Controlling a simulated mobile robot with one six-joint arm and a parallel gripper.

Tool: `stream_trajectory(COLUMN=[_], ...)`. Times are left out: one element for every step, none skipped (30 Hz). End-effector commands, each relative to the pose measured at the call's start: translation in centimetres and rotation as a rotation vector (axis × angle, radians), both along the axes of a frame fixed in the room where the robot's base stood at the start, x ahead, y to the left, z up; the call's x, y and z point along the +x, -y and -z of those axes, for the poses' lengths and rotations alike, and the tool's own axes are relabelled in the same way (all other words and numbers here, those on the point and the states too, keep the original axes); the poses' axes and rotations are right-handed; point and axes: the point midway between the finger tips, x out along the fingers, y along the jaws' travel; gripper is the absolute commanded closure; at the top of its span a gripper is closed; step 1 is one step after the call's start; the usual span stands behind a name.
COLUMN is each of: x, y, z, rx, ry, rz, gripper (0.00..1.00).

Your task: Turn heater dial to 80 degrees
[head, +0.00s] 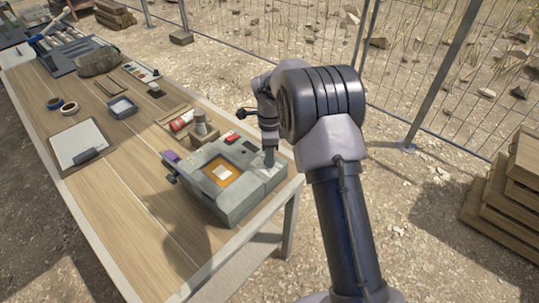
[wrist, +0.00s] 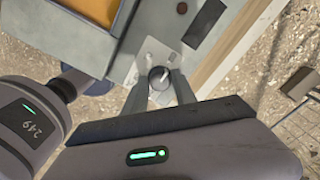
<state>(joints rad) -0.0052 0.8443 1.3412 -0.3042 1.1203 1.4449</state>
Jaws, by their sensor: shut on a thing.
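The heater is a grey box (head: 236,205) at the near right end of the wooden table, with an orange panel and a small pale square on its top. Its heater dial (wrist: 159,77) is a round dark knob with a light pointer mark, set on a pale plate in the wrist view. My gripper (wrist: 160,80) points down over it, with its two fingers closed on the dial's sides. In the head view my gripper (head: 269,157) is over the heater's far right corner, and the dial is hidden there. I cannot read the scale marks around the dial.
On the heater is a red switch (head: 232,139). Behind the heater stand a grey cylinder (head: 200,125) and a red can (head: 181,121). A clipboard (head: 77,145), tape rolls (head: 69,108) and a small tray (head: 122,108) lie farther left. The table's front left is clear.

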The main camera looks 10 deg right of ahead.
Motion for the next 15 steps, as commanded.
stream_trajectory(x=[0.04, 0.04, 0.04, 0.04, 0.03, 0.03, 0.02, 0.02, 0.02, 0.02, 0.01, 0.01, 0.01, 0.02, 0.04], y=[0.00, 0.00, 0.00, 0.00, 0.00, 0.00, -0.01, -0.01, -0.01, -0.01, -0.01, -0.01, -0.01, -0.01, 0.00], z=[-0.06, -0.06, -0.06, -0.05, -0.05, -0.04, -0.04, -0.03, -0.02, -0.02, -0.02, -0.01, -0.04, -0.16, -0.51], rx=[0.001, 0.001, 0.001, 0.001, 0.001, 0.001, 0.001, 0.000, 0.000, 0.000, 0.000, 0.000, 0.000, 0.000, 0.000], ry=[0.001, 0.001, 0.001, 0.001, 0.001, 0.001, 0.001, 0.001, 0.001, 0.000, 0.000, 0.000, 0.000, 0.001, 0.001], rz=[0.001, 0.001, 0.001, 0.000, 0.000, 0.000, 0.000, 0.000, 0.000, 0.000, 0.000, 0.000, 0.000, 0.000, -0.001], gripper=[1.00, 0.63, 0.55, 0.49, 0.46, 0.46, 0.46, 0.46, 0.46, 0.46, 0.46, 0.46, 0.46, 0.46, 0.46])
